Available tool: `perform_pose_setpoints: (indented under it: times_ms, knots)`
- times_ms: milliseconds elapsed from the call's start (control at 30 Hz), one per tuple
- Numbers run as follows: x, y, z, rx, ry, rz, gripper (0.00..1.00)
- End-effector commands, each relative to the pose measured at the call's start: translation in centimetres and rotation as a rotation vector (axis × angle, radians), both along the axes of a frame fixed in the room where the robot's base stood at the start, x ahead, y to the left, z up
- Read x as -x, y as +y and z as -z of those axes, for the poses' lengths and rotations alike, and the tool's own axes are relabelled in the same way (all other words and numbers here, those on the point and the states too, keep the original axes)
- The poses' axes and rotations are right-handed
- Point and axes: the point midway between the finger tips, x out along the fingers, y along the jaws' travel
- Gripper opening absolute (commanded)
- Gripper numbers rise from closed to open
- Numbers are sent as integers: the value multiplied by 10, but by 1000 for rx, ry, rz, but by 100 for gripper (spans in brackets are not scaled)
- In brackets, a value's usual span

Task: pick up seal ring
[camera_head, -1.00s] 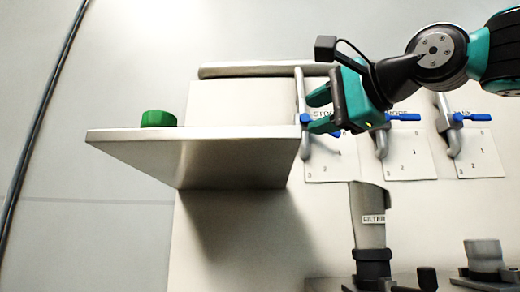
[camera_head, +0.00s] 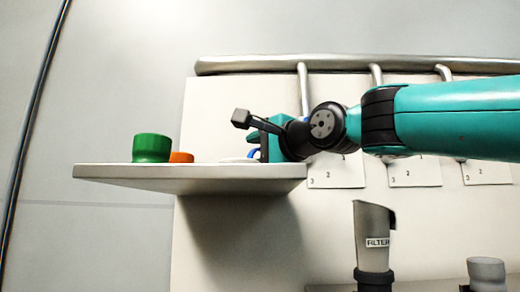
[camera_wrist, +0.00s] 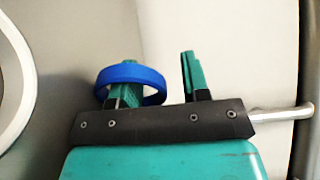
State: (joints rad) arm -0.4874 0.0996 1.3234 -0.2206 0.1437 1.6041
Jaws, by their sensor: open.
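A blue ring (camera_wrist: 158,78), which looks like the seal ring, shows in the wrist view around my left finger. My other finger is outside it to the right, so the ring's right side lies between the fingers. My gripper (camera_wrist: 158,72) is open. In the head view my gripper (camera_head: 258,142) is at the right end of the shelf (camera_head: 180,173), with a bit of the blue ring (camera_head: 252,153) beside it. I cannot tell whether a finger touches the ring.
A green cylinder (camera_head: 152,148) and a smaller orange piece (camera_head: 181,157) stand left on the shelf. A flat white ring-like piece (camera_head: 235,160) lies left of my gripper. A grey pipe (camera_wrist: 285,113) is on the right in the wrist view. A FILTER cylinder (camera_head: 374,235) stands below.

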Motion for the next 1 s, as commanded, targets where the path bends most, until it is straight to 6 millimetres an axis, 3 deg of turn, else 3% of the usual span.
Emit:
perform_pose_setpoints:
  times_ms: [333,533,1000]
  knots:
    - [-8,6,1,1,-1,1,43]
    - [-8,6,1,0,0,1,0]
    - [-8,6,-7,-1,-2,0,0]
